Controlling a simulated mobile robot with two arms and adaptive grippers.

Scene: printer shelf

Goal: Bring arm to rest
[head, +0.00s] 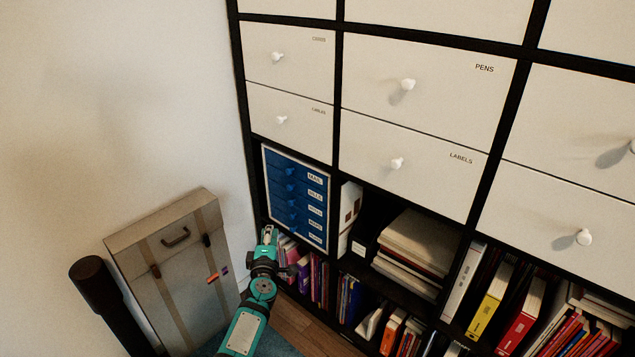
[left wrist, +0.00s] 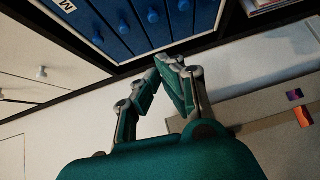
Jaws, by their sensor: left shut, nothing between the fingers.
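My left arm comes up from the bottom of the head view, teal with dark joints. Its gripper (head: 268,238) is in front of the shelf's lower left, just below and left of the blue drawer unit (head: 295,200). In the left wrist view the gripper's fingers (left wrist: 163,75) are close together and hold nothing. The blue drawer unit (left wrist: 150,22) shows beyond the fingertips there, and I cannot tell the exact gap. My right gripper is in neither view.
A dark-framed shelf with white drawers (head: 425,95) fills the right. Books and binders (head: 490,300) fill its lower compartments. A beige suitcase (head: 170,265) leans against the bare wall, left of my arm. A dark cylinder (head: 105,295) stands at its left.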

